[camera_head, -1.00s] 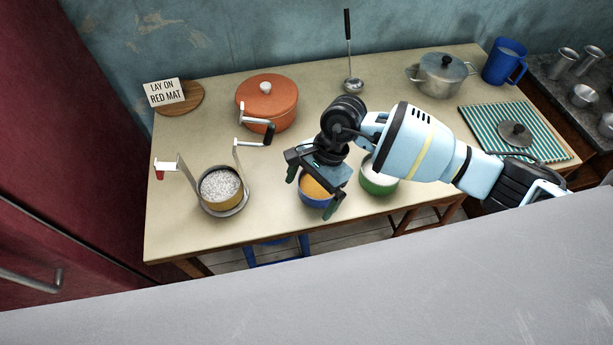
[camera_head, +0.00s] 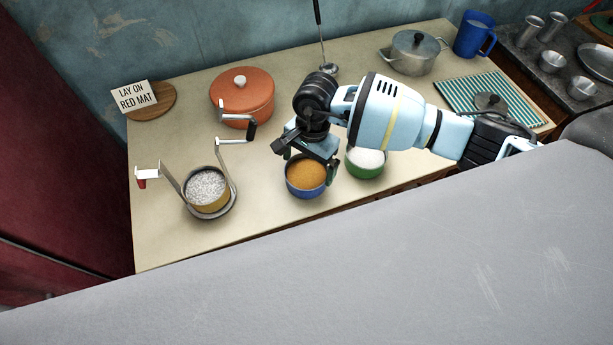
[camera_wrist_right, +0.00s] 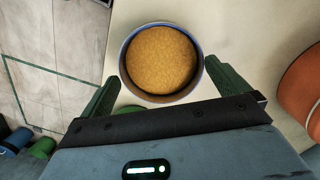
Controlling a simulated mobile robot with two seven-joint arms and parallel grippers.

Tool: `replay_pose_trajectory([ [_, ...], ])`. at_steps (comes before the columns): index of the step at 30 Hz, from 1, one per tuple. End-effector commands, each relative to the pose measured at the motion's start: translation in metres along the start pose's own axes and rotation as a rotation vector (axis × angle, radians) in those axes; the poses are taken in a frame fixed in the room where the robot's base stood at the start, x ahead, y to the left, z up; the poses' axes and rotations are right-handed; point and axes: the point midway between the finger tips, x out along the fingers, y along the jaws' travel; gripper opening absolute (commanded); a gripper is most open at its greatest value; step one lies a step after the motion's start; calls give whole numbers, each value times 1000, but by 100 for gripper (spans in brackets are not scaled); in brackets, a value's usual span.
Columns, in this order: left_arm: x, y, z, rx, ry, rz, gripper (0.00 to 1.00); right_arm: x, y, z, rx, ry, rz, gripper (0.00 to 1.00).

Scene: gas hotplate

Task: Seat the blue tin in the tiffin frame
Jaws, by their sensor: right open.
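The blue tin (camera_head: 305,190), full of orange-yellow food, stands upright near the table's front edge. The tiffin frame (camera_head: 228,208) stands to its left, with a yellow tin (camera_head: 212,204) of white grain on its base between the two uprights. My right gripper (camera_head: 306,158) is open over the back part of the blue tin. In the right wrist view its fingers (camera_wrist_right: 162,88) lie apart on either side of the blue tin (camera_wrist_right: 127,80), with no clear contact. The green tin (camera_head: 366,172) of white food stands just right of the blue tin. My left gripper is not in view.
An orange lidded pot (camera_head: 243,100) stands behind the frame, close to its black-handled clip (camera_head: 250,131). A ladle (camera_head: 327,68), metal pot (camera_head: 412,55), blue jug (camera_head: 474,36) and striped cloth (camera_head: 470,95) lie farther back and right. Table between frame and blue tin is clear.

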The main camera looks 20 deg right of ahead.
Motion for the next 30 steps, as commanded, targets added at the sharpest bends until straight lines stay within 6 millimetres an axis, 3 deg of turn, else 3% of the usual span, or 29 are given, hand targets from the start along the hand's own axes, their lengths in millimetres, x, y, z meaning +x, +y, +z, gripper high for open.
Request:
replay_pose_trajectory([
  [9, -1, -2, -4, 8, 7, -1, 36, 42, -1, 2, 2, -2, 2, 100],
  [18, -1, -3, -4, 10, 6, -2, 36, 46, -1, 1, 0, -1, 1, 100],
  [27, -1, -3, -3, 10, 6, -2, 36, 46, -1, 1, 1, -1, 0, 64],
  [30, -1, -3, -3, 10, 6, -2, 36, 46, -2, 1, 1, -1, -1, 64],
])
